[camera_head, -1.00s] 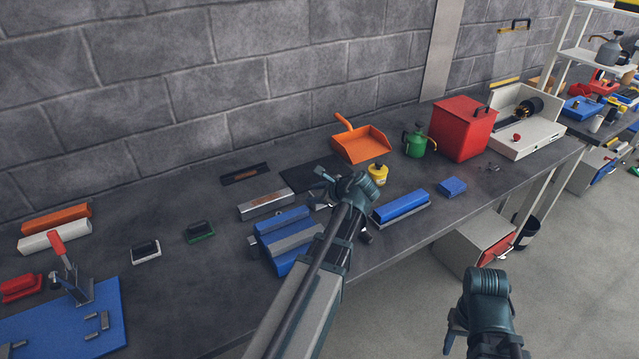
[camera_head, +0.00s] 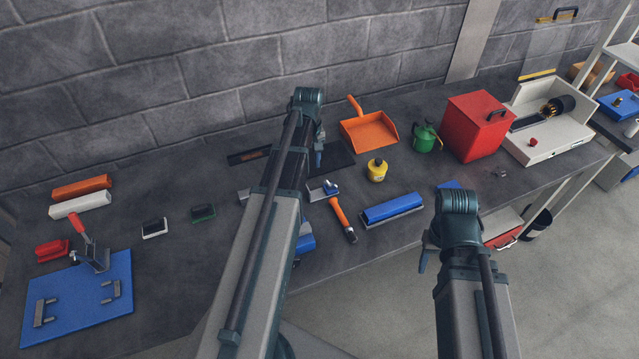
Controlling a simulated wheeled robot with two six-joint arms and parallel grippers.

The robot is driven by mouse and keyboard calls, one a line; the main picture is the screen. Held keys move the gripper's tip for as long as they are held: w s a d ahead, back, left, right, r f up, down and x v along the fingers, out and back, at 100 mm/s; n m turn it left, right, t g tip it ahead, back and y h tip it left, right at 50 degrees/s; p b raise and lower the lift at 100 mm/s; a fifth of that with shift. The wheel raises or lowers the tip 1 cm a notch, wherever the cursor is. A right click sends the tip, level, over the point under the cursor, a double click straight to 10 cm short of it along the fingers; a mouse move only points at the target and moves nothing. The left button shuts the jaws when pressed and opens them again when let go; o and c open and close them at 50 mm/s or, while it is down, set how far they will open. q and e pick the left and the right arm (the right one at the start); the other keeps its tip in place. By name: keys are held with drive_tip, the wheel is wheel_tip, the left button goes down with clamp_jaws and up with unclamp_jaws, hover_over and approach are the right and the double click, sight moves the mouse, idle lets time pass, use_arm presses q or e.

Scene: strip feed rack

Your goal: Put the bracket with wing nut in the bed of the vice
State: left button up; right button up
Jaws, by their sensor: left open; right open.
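The bracket with wing nut (camera_head: 319,194) appears to be the small grey piece with a blue wing-shaped top, lying on the bench just right of my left arm. A blue block (camera_head: 306,243), apparently part of the vice, shows beside my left forearm; the arm hides most of it, including its bed. My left gripper (camera_head: 318,158) is open, pointing down beyond the bracket and apart from it in the picture, near a black mat. My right gripper (camera_head: 424,259) is open and empty off the bench's front edge.
An orange-handled tool (camera_head: 342,217) lies close to the bracket. A blue fixture plate (camera_head: 75,300) lies at left.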

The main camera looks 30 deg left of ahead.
sight(308, 191)
use_arm(q)
drive_tip(key=shift+a+f+b, duration=0.1)
drive_tip(key=shift+f+b, duration=4.3)
drive_tip(key=shift+b, duration=0.05)
drive_tip(key=f+b, duration=0.3)
drive_tip(key=a+f+b, duration=0.1)
drive_tip(key=f+b, duration=0.1)
drive_tip(key=shift+s+f, duration=0.1)
drive_tip(key=shift+s, duration=0.05)
clamp_jaws()
